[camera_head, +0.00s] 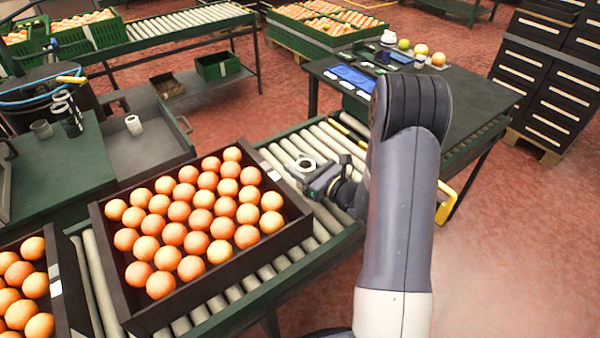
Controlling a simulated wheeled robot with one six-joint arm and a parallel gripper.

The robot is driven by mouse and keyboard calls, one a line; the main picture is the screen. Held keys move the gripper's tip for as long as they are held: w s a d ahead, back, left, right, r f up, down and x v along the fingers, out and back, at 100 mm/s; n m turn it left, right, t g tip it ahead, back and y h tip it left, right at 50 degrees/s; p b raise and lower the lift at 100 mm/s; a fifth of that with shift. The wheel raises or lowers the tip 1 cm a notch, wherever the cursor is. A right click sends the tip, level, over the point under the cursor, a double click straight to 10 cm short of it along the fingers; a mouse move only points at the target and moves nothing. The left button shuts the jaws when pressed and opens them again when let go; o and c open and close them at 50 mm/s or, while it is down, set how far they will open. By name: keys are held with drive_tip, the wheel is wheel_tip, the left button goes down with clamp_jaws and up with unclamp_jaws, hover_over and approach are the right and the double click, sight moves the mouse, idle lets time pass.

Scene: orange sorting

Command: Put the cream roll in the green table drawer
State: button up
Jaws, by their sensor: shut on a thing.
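My gripper (312,177) is shut on a pale ring-shaped roll, the cream roll (307,163). It holds the roll over the roller conveyor, just right of the crate of oranges; part of the roll is hidden by the gripper. The green table (62,165) stands at the left. Its drawer (160,148) is pulled out, with a grey interior and a handle at its right end. A white roll (133,125) stands upright inside the drawer. My gripper is well to the right of the drawer.
A dark crate (112,270) full of oranges sits on the conveyor (325,228) between my gripper and the drawer. A grey roll (41,129) and a dark object (72,124) stand on the green table. A dark table (462,100) with fruit is at the back right.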

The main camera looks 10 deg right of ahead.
drive_tip(key=shift+f, duration=1)
drive_tip(key=shift+f, duration=0.1)
drive_tip(key=shift+f+b, duration=0.15)
drive_tip(key=shift+b, duration=0.2)
drive_tip(key=o, duration=1)
